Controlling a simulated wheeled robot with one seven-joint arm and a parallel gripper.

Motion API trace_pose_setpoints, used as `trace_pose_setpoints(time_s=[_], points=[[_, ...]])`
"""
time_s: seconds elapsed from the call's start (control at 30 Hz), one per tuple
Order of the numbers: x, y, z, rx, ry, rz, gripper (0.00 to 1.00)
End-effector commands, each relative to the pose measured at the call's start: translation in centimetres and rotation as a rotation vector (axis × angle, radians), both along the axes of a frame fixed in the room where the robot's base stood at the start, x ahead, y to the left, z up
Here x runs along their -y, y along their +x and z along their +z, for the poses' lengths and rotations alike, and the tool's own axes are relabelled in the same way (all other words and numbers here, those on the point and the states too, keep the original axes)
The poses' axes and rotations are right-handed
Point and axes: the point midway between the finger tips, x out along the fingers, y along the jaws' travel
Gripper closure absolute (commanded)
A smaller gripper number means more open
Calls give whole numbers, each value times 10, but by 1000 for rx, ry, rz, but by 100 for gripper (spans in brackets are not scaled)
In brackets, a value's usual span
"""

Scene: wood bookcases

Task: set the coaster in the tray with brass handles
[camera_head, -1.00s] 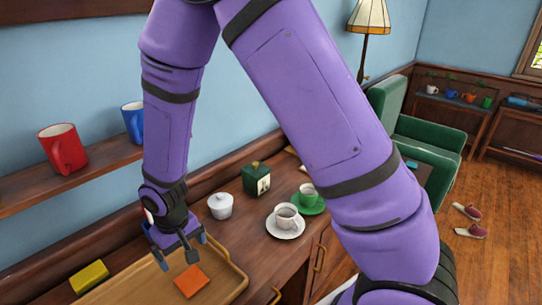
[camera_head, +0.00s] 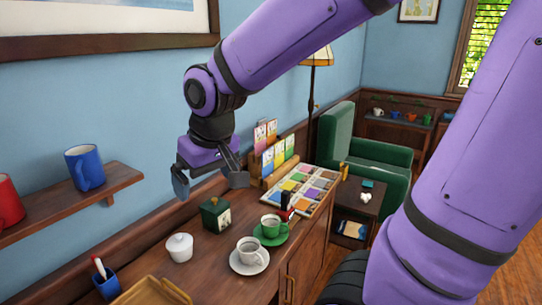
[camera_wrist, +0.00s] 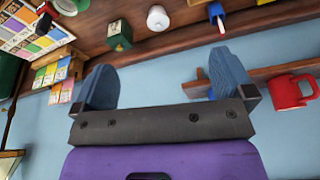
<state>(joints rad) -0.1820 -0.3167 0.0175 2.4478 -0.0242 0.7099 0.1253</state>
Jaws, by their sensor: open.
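The wooden tray (camera_head: 160,290) shows only by its far end, at the bottom left of the head view; the rest is cut off, and I cannot make out its handles. The coaster, perhaps the orange square seen earlier, is not in view now. My gripper (camera_head: 209,180) is open and empty, raised above the sideboard near the wall, behind the dark green box. In the wrist view both fingers (camera_wrist: 166,82) stand wide apart with nothing between them.
On the sideboard (camera_head: 215,275) stand a white lidded pot (camera_head: 179,248), a green box (camera_head: 215,214), a white cup on a saucer (camera_head: 249,256), a green cup (camera_head: 271,225), a blue pen holder (camera_head: 107,285) and a display of colourful cards (camera_head: 305,188). A shelf (camera_head: 120,182) holds mugs.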

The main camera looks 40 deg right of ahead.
Motion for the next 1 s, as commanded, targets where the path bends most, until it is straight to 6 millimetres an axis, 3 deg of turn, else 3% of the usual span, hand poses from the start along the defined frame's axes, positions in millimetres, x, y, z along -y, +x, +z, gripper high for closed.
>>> trace_pose_setpoints(time_s=[0.2, 0.5, 0.7, 1.0], points=[[33, -49, 39, 80, 5, -48, 0], [57, -104, 61, 150, 0, -88, 0], [60, -114, 64, 161, -1, -95, 0], [60, -114, 64, 161, -1, -94, 0]])
